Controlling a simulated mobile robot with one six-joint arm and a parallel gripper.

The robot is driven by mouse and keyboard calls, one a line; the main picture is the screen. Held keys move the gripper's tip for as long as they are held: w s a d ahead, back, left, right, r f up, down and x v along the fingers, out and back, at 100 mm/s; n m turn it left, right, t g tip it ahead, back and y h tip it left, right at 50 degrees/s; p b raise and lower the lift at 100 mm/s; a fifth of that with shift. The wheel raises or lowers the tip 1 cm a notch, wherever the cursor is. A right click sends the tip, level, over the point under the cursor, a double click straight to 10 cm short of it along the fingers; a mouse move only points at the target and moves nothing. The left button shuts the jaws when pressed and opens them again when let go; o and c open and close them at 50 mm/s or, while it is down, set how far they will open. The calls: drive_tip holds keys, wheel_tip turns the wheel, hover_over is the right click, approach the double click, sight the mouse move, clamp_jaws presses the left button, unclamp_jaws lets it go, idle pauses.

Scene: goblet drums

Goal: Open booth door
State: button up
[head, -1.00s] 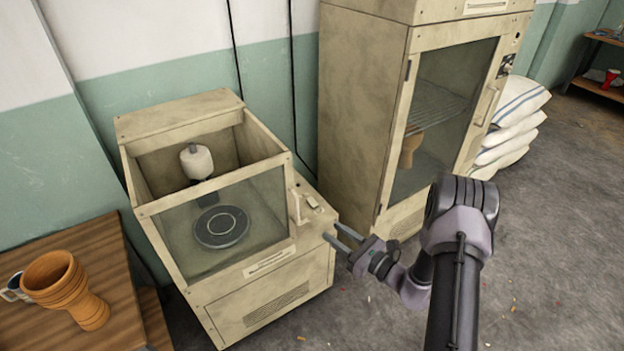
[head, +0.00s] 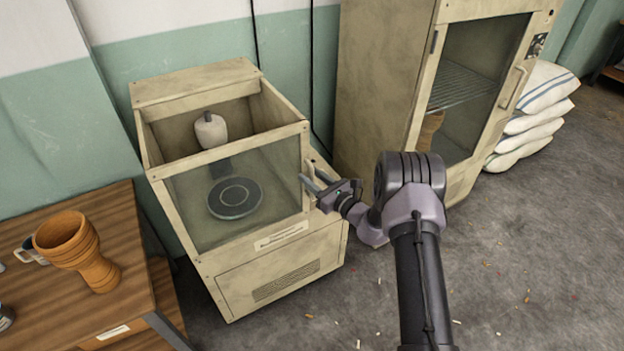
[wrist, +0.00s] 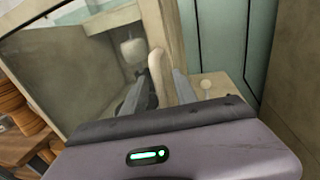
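The beige booth (head: 285,262) stands left of centre with its glass door (head: 265,180) shut. A white nozzle-like part (head: 210,130) and a dark round turntable (head: 234,198) show inside it. The door handle is a pale upright bar at the door's right edge, mostly hidden by my fingers in the head view. My gripper (head: 312,182) is at that edge with its fingers apart. In the wrist view, the handle (wrist: 158,76) stands between the two open fingers of my gripper (wrist: 157,92). I cannot see either finger pressing on it.
A wooden table (head: 135,240) with an orange goblet drum (head: 85,255) and a mug (head: 30,252) is at the left. A tall beige cabinet (head: 380,85) with a glass door stands right of the booth, and stacked sacks (head: 530,115) beyond it. Grey floor lies open in front.

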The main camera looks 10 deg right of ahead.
clamp_jaws()
idle(1.4)
